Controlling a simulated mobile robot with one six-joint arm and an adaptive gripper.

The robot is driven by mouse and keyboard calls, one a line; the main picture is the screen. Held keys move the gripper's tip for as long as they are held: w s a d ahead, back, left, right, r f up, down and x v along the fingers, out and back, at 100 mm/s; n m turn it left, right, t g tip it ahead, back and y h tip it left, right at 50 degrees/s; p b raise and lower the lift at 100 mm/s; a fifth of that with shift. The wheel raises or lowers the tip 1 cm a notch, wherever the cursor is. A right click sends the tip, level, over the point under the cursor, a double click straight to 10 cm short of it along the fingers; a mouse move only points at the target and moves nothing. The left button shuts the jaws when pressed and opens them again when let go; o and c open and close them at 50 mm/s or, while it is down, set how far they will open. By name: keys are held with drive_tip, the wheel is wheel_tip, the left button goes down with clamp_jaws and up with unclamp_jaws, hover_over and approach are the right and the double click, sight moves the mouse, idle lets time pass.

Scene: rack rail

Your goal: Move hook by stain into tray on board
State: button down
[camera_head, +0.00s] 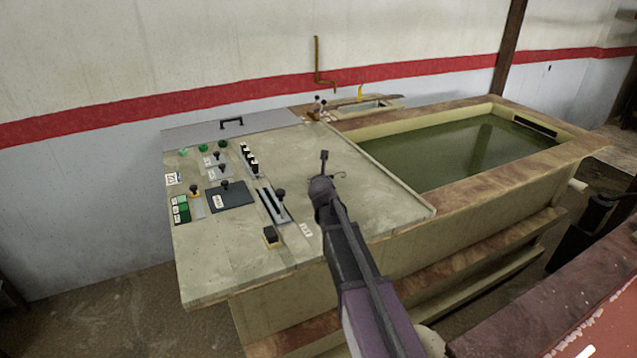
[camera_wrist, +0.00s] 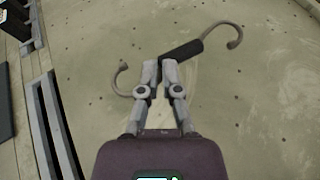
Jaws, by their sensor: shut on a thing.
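The hook is a grey S-shaped rod with a black sleeve (camera_wrist: 183,50) in the middle. Its curled ends point left and right in the wrist view. My gripper (camera_wrist: 159,66) is shut on it at the left end of the sleeve. In the head view my gripper (camera_head: 324,172) is over the right part of the board (camera_head: 388,190), with a thin hook end (camera_head: 342,174) showing beside it. I cannot tell whether the hook touches the board.
Knobs, switches and green buttons (camera_head: 181,208) crowd the board's left half. A slotted slider panel (camera_head: 273,205) lies between my gripper and the dark rectangle. A black handle (camera_head: 231,122) stands at the back. A tank of green liquid (camera_head: 455,150) is at right.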

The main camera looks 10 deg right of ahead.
drive_tip(key=shift+w+f, duration=0.2)
drive_tip(key=shift+w, duration=1.9)
drive_tip(key=shift+w, duration=0.1)
drive_tip(key=shift+w, duration=0.3)
drive_tip(key=shift+w+f+b, duration=0.25)
drive_tip(key=shift+f+b, duration=0.4)
drive_tip(key=shift+b, duration=0.1)
drive_tip(key=shift+f+b, duration=1.2)
drive_tip(key=shift+a, duration=0.1)
drive_tip(key=c, duration=0.8)
unclamp_jaws()
drive_tip(key=shift+s+r, duration=0.1)
